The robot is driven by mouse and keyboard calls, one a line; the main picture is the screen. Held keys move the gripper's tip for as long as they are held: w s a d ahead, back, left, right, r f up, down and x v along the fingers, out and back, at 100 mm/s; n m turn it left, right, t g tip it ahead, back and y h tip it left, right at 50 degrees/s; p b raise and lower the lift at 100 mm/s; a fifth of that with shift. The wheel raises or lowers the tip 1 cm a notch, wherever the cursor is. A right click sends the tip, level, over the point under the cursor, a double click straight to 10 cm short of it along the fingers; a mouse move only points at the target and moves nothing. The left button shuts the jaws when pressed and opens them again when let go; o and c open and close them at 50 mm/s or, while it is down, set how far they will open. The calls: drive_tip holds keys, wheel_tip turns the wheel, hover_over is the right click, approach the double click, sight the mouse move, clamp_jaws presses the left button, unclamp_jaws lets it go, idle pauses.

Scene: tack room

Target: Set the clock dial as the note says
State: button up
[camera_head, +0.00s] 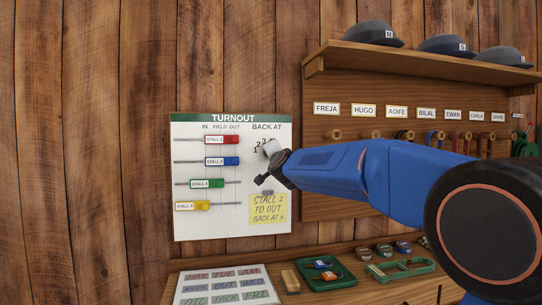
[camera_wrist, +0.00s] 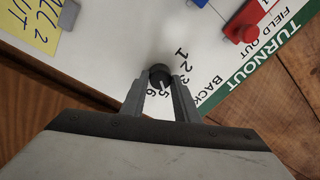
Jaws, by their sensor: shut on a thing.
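A white board headed TURNOUT (camera_head: 185,228) hangs on the plank wall. Its clock dial sits under BACK AT; in the head view my gripper (camera_head: 270,160) covers most of it. In the wrist view my gripper (camera_wrist: 160,82) is shut on the black dial knob (camera_wrist: 159,71), one finger each side. The knob's white pointer line faces the lower part of the number ring, near the 5; the fingers hide some numbers. A yellow note (camera_head: 267,208) reads STALL 2 TO OUT BACK AT, then a character too small to read surely. It also shows in the wrist view (camera_wrist: 32,22).
Red (camera_head: 231,139), blue (camera_head: 231,161), green (camera_head: 216,183) and yellow (camera_head: 201,205) sliders sit on rails left of the dial. Caps (camera_head: 374,33) rest on a shelf above named pegs at right.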

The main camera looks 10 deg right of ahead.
drive_tip(key=shift+f+m+g+h, duration=0.1)
drive_tip(key=shift+m+g+h, duration=0.3)
drive_tip(key=shift+m, duration=3.8)
drive_tip(key=o, duration=1)
drive_tip(key=shift+o, duration=0.2)
drive_tip(key=s+a, duration=0.1)
drive_tip(key=s, duration=1.6)
drive_tip(key=shift+s+a+f, duration=0.15)
drive_tip(key=shift+a+f, duration=0.15)
drive_tip(key=shift+f, duration=0.1)
